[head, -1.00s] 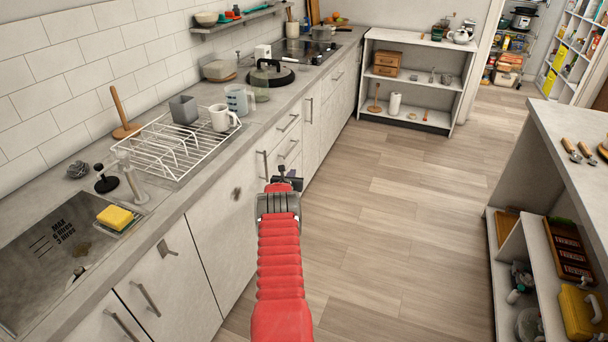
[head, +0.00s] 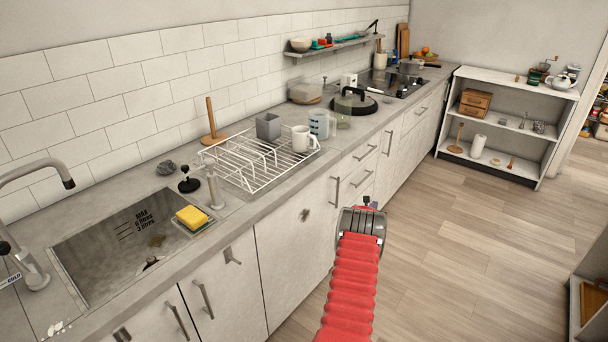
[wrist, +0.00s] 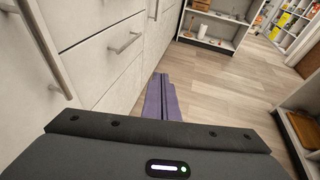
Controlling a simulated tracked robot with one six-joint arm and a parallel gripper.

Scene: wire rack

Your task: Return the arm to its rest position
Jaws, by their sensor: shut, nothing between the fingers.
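My gripper (head: 368,203) is at the far end of my red ribbed arm in the head view, in front of the lower cabinet doors and below the counter edge. Its fingers are mostly hidden behind the wrist there. In the wrist view the purple fingers (wrist: 160,98) lie together, shut with nothing between them, above the wood floor. The cabinet fronts are close on the left in that view.
A sink (head: 130,245) is at left. Cabinet handles (head: 335,190) stick out near my arm. The floor (head: 470,240) to the right is clear.

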